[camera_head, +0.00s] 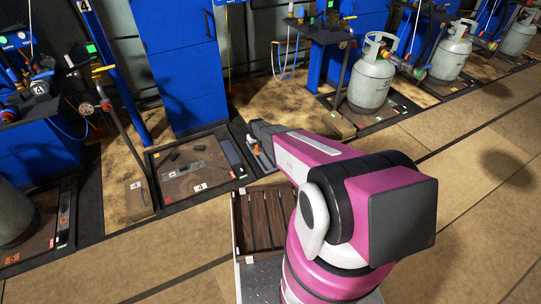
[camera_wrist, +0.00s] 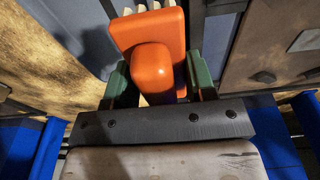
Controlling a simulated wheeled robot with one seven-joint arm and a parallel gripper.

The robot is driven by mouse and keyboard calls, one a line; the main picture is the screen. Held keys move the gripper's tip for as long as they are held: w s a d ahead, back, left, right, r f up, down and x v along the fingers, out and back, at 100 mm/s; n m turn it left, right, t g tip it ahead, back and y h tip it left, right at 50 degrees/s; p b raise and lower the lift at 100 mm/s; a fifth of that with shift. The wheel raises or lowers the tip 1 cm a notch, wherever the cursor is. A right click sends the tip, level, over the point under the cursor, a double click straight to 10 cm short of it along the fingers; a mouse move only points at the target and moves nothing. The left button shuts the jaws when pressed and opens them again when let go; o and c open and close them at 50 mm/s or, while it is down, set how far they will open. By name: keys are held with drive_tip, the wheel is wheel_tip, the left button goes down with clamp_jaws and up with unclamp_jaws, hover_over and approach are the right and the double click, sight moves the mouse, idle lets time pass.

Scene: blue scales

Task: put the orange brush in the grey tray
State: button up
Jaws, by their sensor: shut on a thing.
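The orange brush (camera_wrist: 152,62) fills the middle of the wrist view, its pale bristles at the top edge. My gripper (camera_wrist: 150,82) is shut on it, with green fingers on both sides of the orange body. In the head view a small patch of the orange brush (camera_head: 252,143) shows beside my gripper (camera_head: 256,148), mostly hidden by my arm. A grey tray (camera_head: 264,163) shows partly under my gripper, right of the floor scale marked 4. I cannot tell whether the brush touches it.
A dark slatted wooden crate (camera_head: 250,225) stands nearer to me. The scale platform (camera_head: 177,188) holds several dark small items. Blue cabinets (camera_head: 180,60) stand behind, and a grey gas cylinder (camera_head: 371,78) stands at the back right. The floor at the right is clear.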

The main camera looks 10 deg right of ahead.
drive_tip(key=f, duration=0.4)
drive_tip(key=shift+d, duration=0.25)
hover_over(272, 158)
wheel_tip(272, 158, down, 7)
drive_tip(key=shift+s+a+r, duration=0.1)
drive_tip(key=shift+s+r, duration=0.05)
drive_tip(key=shift+r, duration=0.05)
drive_tip(key=shift+f, duration=1.95)
drive_tip(key=shift+f, duration=0.2)
drive_tip(key=o, duration=0.9)
drive_tip(key=shift+o, duration=0.2)
